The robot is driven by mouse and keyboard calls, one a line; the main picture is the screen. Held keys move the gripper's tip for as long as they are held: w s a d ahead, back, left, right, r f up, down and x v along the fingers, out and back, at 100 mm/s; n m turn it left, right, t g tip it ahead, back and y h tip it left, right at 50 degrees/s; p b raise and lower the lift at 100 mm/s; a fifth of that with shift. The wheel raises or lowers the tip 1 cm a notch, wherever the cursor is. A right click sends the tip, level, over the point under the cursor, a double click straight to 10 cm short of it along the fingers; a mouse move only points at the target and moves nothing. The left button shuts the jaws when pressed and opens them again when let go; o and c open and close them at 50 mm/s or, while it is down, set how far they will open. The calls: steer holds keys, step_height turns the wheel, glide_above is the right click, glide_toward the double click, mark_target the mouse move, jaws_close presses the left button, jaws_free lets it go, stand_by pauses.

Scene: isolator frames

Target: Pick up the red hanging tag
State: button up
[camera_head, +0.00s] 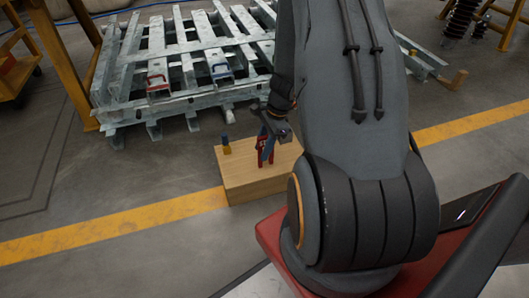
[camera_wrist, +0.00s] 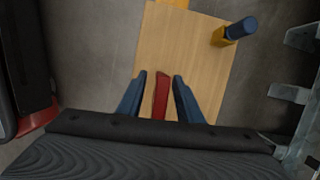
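A red piece (camera_wrist: 161,95), the likely red hanging tag, stands between my gripper's two blue fingers (camera_wrist: 160,92) in the wrist view. A narrow gap shows on each side of it, so the fingers are open around it and not closed on it. In the head view the red piece (camera_head: 261,142) shows at the gripper (camera_head: 266,148), over the wooden box (camera_head: 265,187). Its lower end and any contact with the box are hard to make out. The box top (camera_wrist: 185,50) also shows in the wrist view.
A small blue and yellow object (camera_head: 226,146) stands on the box's left part; it also shows in the wrist view (camera_wrist: 236,30). Stacked grey metal frames (camera_head: 190,97) lie behind the box. A yellow floor stripe (camera_head: 130,223) runs beside it.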

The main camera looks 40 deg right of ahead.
steer(key=shift+c, duration=0.5)
jaws_close()
